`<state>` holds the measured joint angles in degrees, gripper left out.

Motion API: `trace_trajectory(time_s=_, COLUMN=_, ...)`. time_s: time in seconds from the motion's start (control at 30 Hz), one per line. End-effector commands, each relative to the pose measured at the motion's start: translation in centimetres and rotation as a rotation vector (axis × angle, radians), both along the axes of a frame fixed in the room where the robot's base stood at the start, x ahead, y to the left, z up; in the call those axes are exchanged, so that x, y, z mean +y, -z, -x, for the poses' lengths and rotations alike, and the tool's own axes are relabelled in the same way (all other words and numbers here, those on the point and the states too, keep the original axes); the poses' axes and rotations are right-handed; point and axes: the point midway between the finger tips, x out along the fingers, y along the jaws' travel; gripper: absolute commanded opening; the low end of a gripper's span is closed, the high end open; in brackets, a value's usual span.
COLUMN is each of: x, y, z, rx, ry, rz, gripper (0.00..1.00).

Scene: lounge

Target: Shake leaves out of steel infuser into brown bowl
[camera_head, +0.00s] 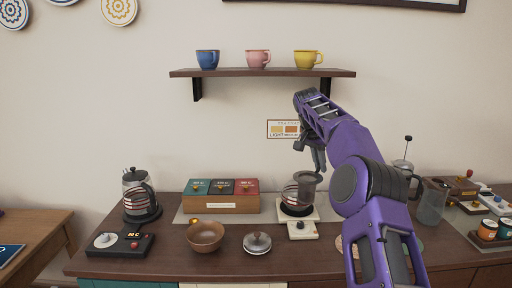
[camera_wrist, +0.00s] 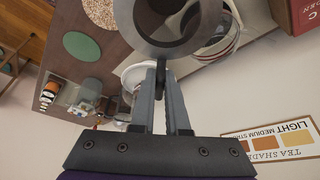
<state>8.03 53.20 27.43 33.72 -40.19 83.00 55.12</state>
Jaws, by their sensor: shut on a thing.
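The steel infuser (camera_head: 309,184) is a grey mesh cup, upright, at the right of centre in the head view. My gripper (camera_head: 319,169) is shut on its small side tab. In the wrist view my gripper (camera_wrist: 161,75) pinches this tab, and the infuser's round rim (camera_wrist: 131,30) fills the top. The infuser overlaps a glass vessel with coiled bands (camera_head: 288,196); I cannot tell whether it is partly inside or just in front. The brown bowl (camera_head: 205,245) stands on the counter to the left, apart from my gripper. The infuser's contents cannot be made out.
The vessel stands on a white scale (camera_head: 300,230). A tea box (camera_head: 220,203) stands behind, a kettle (camera_head: 138,190) at left. A shelf (camera_head: 262,73) with cups hangs above.

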Motion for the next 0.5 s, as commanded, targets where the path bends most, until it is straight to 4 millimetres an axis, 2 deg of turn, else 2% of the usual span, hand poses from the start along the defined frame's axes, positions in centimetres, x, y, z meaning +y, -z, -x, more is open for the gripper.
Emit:
trace_trajectory(time_s=0.27, x=0.3, y=1.1, z=2.0, rx=0.000, ry=-0.060, rz=0.002, gripper=0.00)
trace_trajectory(time_s=0.5, x=1.1, y=3.4, z=5.0, rx=0.001, ry=-0.161, rz=0.002, gripper=0.00)
